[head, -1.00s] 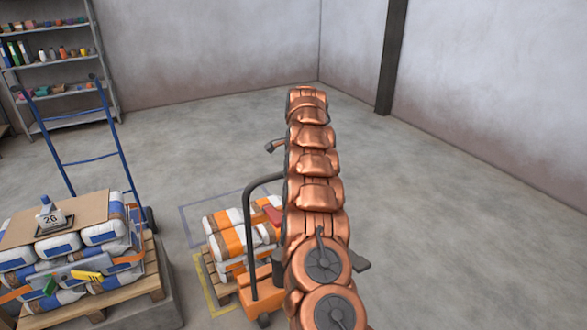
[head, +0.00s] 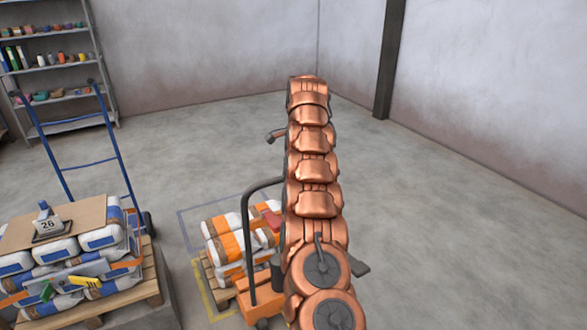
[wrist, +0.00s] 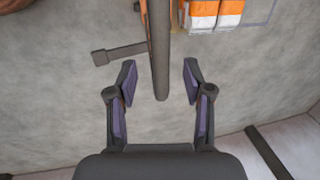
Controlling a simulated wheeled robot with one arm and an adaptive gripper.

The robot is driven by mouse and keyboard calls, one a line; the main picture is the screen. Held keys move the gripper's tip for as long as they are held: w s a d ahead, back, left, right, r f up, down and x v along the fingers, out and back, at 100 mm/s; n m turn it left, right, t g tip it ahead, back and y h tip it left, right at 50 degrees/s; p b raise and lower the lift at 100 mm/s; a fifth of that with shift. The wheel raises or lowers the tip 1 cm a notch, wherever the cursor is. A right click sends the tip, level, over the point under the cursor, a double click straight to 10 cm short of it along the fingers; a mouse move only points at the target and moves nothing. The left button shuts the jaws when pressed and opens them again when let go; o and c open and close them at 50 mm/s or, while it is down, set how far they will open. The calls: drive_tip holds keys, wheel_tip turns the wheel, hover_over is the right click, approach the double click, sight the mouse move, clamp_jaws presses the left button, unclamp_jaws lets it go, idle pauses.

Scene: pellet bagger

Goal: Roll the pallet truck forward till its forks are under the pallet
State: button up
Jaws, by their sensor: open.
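The orange pallet truck (head: 260,300) stands in the lower middle of the head view, its dark looped handle (head: 246,205) rising beside my arm. The wooden pallet (head: 222,292) lies just behind it, loaded with white and orange bags (head: 232,245). My arm hides part of the truck and load. The forks are hidden, so I cannot tell how far they are from or under the pallet. In the wrist view my gripper (wrist: 160,70) is open. A dark upright bar (wrist: 160,45) reaches between its fingers, with a gap on both sides.
A second pallet (head: 130,293) with white and blue bags (head: 65,250) stands at left, with a blue hand truck (head: 85,160) behind it. Shelving (head: 62,95) stands at the far left. Yellow floor lines (head: 205,300) border the bags' spot. The floor (head: 440,220) at right is clear.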

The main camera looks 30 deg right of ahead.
drive_tip(key=shift+s+r, duration=0.2)
drive_tip(key=shift+r, duration=0.9)
